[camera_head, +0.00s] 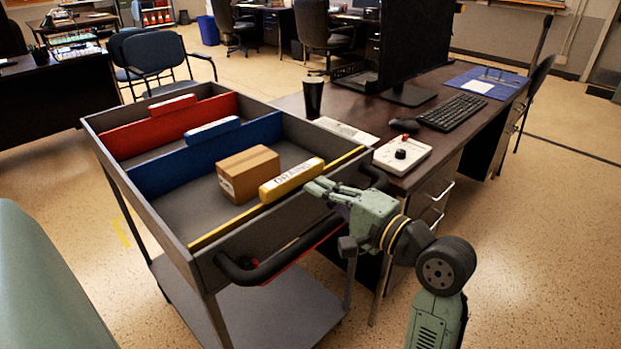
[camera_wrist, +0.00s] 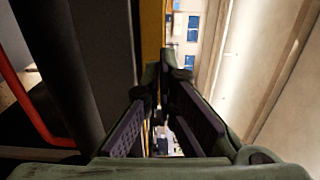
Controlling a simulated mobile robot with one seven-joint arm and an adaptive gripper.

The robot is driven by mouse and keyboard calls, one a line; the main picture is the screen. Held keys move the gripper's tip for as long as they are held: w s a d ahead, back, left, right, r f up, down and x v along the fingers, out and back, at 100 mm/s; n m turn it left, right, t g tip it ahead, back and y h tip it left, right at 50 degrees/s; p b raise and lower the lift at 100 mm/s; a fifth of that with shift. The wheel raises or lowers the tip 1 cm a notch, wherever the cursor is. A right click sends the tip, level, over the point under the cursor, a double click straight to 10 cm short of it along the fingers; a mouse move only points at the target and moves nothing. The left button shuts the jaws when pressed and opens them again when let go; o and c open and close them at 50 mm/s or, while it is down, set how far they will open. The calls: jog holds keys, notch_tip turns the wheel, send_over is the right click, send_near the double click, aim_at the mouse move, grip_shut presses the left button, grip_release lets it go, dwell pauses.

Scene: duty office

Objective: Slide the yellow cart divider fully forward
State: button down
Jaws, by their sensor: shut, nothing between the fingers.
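The yellow divider (camera_head: 292,180) stands near the handle end of the grey cart (camera_head: 100,130), with a yellow labelled block on its top edge. Its yellow top edge runs across the cart's width. My gripper (camera_head: 318,187) is shut and empty, with its fingertips right at the right end of the labelled block. I cannot tell whether they touch it. In the wrist view, the closed fingertips (camera_wrist: 161,72) lie close beside a yellow strip, likely the divider (camera_wrist: 152,30).
A cardboard box (camera_head: 248,173) sits in the cart between the yellow and blue dividers (camera_head: 200,158). A red divider (camera_head: 150,128) stands farther back. The black push handle (camera_head: 285,258) is at the near end. A desk (camera_head: 440,150) stands close on the right.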

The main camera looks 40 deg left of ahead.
aim_at(299, 177)
jog(key=shift+w+a, duration=0.15)
jog(key=shift+a, duration=1.35)
jog(key=a+p, duration=0.2)
jog(key=a, duration=0.2)
jog(key=shift+w+a+r, duration=0.1)
jog(key=shift+w+a, duration=0.05)
jog(key=shift+a, duration=0.35)
